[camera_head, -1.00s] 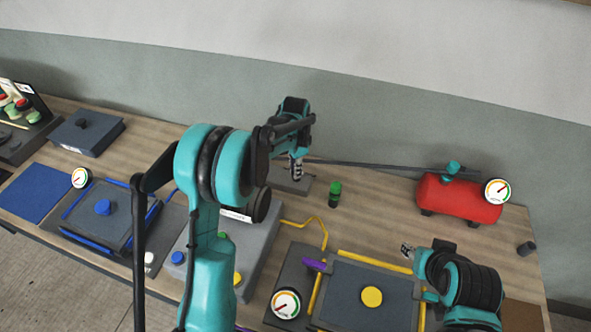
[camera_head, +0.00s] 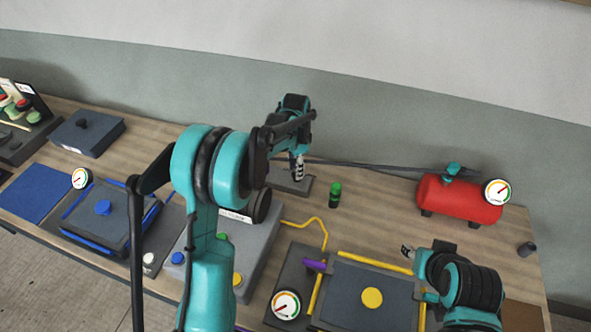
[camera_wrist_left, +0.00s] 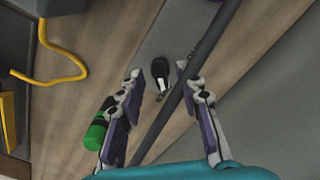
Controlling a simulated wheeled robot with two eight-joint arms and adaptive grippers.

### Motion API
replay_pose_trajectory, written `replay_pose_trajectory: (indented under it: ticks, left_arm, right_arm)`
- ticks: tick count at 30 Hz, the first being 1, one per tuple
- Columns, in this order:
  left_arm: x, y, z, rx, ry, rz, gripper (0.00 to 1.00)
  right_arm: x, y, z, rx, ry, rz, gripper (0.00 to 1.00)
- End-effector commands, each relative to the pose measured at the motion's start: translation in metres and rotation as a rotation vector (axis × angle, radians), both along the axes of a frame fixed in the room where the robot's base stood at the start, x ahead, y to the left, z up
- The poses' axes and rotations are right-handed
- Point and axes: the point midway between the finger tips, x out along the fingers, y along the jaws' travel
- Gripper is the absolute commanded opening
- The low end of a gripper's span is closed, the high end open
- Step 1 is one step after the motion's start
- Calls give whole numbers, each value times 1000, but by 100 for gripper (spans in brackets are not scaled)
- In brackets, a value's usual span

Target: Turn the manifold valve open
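My left gripper (camera_head: 299,175) points down over a small grey base (camera_head: 303,188) at the back of the bench. In the left wrist view its two fingers (camera_wrist_left: 160,72) are apart. A small black handle-like part with a pale stripe (camera_wrist_left: 159,70) shows beyond and between the fingertips; I cannot tell whether it is the valve's handle, and no contact shows. A grey box with blue, green and yellow knobs (camera_head: 262,255) stands nearer, partly hidden by my left arm. My right gripper (camera_head: 405,249) hangs above the yellow-edged mould at right; its opening is too small to judge.
A green-capped dark cylinder (camera_head: 334,195) stands close right of the left gripper. A dark pipe (camera_head: 375,164) runs to the red compressor tank (camera_head: 458,199). A purple-handled part (camera_head: 314,265) and gauge (camera_head: 285,304) sit by the right mould (camera_head: 345,295). Bench between cylinder and tank is clear.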

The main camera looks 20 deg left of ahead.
Motion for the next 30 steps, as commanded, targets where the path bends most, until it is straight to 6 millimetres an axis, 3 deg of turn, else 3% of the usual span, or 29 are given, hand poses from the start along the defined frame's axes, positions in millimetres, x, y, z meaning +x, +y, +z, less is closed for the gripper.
replay_pose_trajectory:
  ticks: [9, 15, 30]
  left_arm:
    - [0, 0, 68, 0, 0, 0, 34]
    - [0, 0, 99, 0, 0, 0, 34]
    - [0, 0, 108, 0, 0, 0, 34]
  right_arm:
    - [0, 0, 0, 0, 0, 0, 40]
    - [0, 0, 0, 0, 0, 0, 40]
    - [0, 0, 0, 0, 0, 0, 40]
